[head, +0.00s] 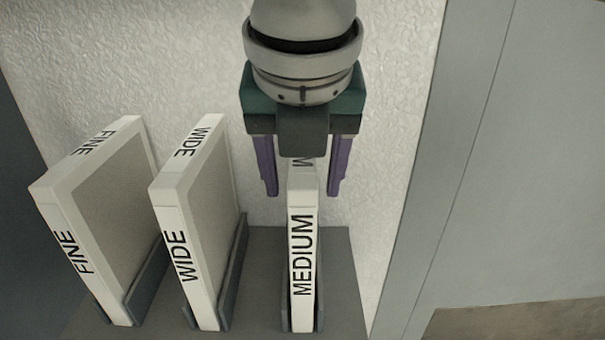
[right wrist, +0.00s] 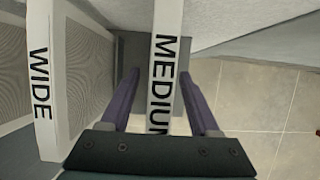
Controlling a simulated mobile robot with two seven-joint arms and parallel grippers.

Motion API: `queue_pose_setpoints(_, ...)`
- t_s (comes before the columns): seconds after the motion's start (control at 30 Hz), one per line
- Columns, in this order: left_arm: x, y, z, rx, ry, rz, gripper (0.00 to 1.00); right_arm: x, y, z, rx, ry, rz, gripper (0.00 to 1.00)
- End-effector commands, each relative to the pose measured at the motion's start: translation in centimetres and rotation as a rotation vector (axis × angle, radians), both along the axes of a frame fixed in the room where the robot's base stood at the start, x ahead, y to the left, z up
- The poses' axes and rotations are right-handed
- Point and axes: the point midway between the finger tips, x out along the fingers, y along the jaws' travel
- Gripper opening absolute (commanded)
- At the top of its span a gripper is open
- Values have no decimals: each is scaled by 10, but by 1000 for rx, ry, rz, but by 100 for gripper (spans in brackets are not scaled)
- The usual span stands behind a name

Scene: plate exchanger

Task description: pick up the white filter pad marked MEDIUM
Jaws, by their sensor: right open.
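The white filter pad marked MEDIUM (head: 302,250) stands upright in a dark slotted holder (head: 285,310), its narrow labelled edge facing me. It also shows in the right wrist view (right wrist: 166,60), running between the fingers. My right gripper (head: 307,190) comes down from above and is open. Its two purple fingers stand on either side of the pad's upper part, with visible gaps to it in the head view. In the right wrist view the gripper (right wrist: 160,100) also has one finger to each side of the pad. My left gripper is not in view.
A pad marked WIDE (head: 185,250) and a pad marked FINE (head: 80,245) stand in holders to the left on the same grey shelf (head: 345,290). A textured wall (head: 400,60) is behind. A grey panel (head: 480,200) rises to the right.

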Motion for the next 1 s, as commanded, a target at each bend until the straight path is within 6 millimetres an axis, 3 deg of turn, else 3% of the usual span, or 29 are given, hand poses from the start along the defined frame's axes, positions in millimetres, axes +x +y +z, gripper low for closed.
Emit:
queue_pose_setpoints(0.27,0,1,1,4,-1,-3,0,0,0,-1,0,-1,0,62)
queue_pose_setpoints(0.83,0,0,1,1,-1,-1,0,0,0,0,0,-1,0,1)
queue_pose_setpoints(1.0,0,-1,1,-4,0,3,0,0,0,0,0,-1,0,0)
